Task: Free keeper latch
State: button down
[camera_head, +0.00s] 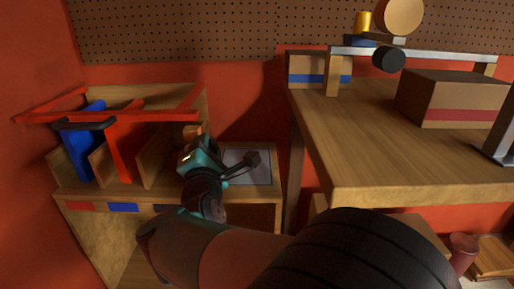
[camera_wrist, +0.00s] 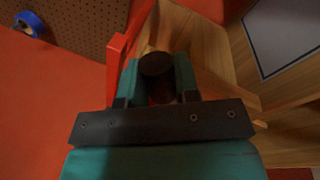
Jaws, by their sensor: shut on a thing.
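My gripper (camera_wrist: 157,76) is shut on a dark round knob (camera_wrist: 155,64), which sits between its two teal fingers in the wrist view. The knob appears to belong to the keeper latch, though the latch body is mostly hidden by the fingers. In the head view my gripper (camera_head: 196,152) is at the right end of a wooden rack (camera_head: 155,162), close to the end of a red bar frame (camera_head: 150,116). The red frame (camera_wrist: 118,58) also shows just left of the fingers in the wrist view. A small orange-brown block (camera_head: 192,131) shows just behind the gripper.
The rack holds a blue panel (camera_head: 80,152) and a red panel (camera_head: 122,150) between wooden dividers. A grey plate (camera_head: 248,168) lies on the shelf right of the gripper. A wooden bench (camera_head: 400,160) with a cardboard box (camera_head: 455,97) stands farther right. A pegboard (camera_head: 170,35) is behind.

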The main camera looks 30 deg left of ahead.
jog(key=m+b, duration=0.1)
jog(key=f+m+b, duration=0.1)
jog(key=m, duration=0.1)
jog(key=shift+w+d+f+t, duration=0.1)
jog(key=shift+d+f+t, duration=0.1)
jog(key=shift+f+t, duration=0.1)
jog(key=shift+w+d+f+m+t+h+b, duration=0.15)
jog(key=shift+f+m+h+b, duration=0.2)
jog(key=shift+m+b, duration=0.6)
jog(key=shift+s+a+f+m+t+h+b, duration=0.15)
jog(key=shift+m+h+b, duration=0.4)
jog(key=shift+m, duration=0.7)
jog(key=shift+w+d, duration=0.1)
jog(key=c, duration=0.9)
grip_release()
jog(key=shift+o, duration=0.2)
jog(key=p+v, duration=0.2)
jog(key=v, duration=1)
jog(key=shift+w+d+f, duration=0.1)
jog(key=shift+f, duration=0.05)
